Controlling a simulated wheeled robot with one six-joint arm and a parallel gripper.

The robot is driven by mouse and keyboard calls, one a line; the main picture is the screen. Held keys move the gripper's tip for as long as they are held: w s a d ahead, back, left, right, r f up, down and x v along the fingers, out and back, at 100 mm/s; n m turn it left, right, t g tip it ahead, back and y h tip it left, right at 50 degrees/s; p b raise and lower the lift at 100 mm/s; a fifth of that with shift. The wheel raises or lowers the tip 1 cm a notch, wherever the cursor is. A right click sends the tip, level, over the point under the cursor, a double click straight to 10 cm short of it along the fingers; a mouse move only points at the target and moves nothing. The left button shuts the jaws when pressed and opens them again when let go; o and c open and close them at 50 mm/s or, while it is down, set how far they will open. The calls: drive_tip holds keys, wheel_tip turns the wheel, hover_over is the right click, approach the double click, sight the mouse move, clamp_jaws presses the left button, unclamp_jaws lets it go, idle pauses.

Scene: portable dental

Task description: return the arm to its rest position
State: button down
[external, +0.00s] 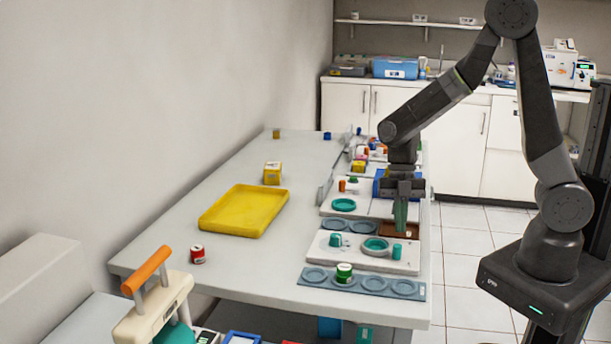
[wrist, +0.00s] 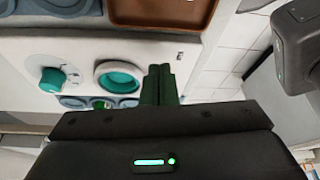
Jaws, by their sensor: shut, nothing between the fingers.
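My gripper (external: 400,215) points straight down over the right edge of the long grey table (external: 180,228), above the near white panel and beside a brown tray (external: 396,230). Its greenish fingers are together with nothing between them. In the wrist view the closed fingers (wrist: 160,85) show over the white panel (wrist: 60,50), to the right of a round teal dish (wrist: 119,77). My arm is bent, with its elbow high and its forearm reaching down to the left.
A yellow tray (external: 243,211), a yellow box (external: 272,173) and a red can (external: 197,254) stand on the table. A green can (external: 344,272) stands on the grey cup strip (external: 317,286) in front. White cabinets (external: 457,147) line the back. Tiled floor (external: 462,264) is open to the right.

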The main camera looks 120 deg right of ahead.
drive_tip(key=shift+w+d+r+n+p, duration=0.1)
drive_tip(key=shift+d+n+p, duration=0.45)
drive_tip(key=shift+n+p, duration=0.15)
drive_tip(key=shift+d+g, duration=0.1)
drive_tip(key=shift+g, duration=0.2)
